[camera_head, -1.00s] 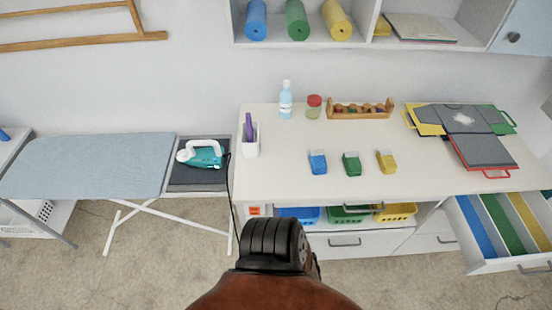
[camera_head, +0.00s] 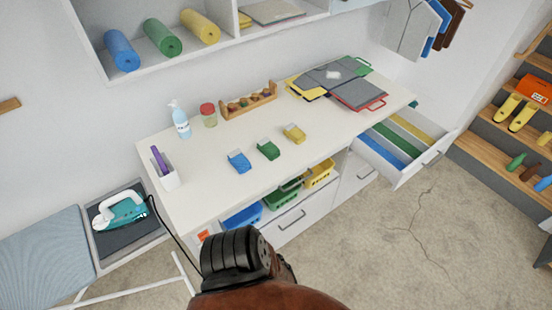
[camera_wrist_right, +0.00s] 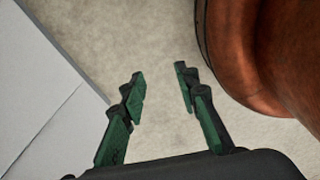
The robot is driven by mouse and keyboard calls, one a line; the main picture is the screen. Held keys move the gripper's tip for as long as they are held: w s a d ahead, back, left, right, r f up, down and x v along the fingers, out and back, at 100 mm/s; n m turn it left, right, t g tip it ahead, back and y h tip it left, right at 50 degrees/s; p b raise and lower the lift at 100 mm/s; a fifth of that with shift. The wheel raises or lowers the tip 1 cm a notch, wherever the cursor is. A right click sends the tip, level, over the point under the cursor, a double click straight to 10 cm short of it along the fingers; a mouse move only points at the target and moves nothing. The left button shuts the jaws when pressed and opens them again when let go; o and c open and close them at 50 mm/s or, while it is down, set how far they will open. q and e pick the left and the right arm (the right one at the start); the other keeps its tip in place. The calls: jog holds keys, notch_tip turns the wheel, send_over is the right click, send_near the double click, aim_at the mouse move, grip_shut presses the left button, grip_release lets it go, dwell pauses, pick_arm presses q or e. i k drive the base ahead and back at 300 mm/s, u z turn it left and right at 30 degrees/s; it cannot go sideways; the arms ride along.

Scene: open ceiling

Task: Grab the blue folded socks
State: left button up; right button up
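The blue folded socks (camera_head: 239,162) lie on the white table (camera_head: 200,200), left of the green folded socks (camera_head: 268,150) and yellow folded socks (camera_head: 294,133), in the head view. My right gripper (camera_wrist_right: 159,76) is open and empty in the right wrist view, above the beige floor and beside a white panel. The socks do not show in that view. My left gripper is in neither view.
A spray bottle (camera_head: 180,121), jar (camera_head: 209,115) and wooden rack (camera_head: 249,101) stand behind the socks. Folded cloths lie at the table's right. Blue (camera_head: 243,216) and yellow (camera_head: 319,175) baskets sit below. An open drawer (camera_head: 426,158) juts out right. A teal iron (camera_head: 122,212) rests left.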

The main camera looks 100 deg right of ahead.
aim_at(236, 158)
jog(key=z, duration=2.15)
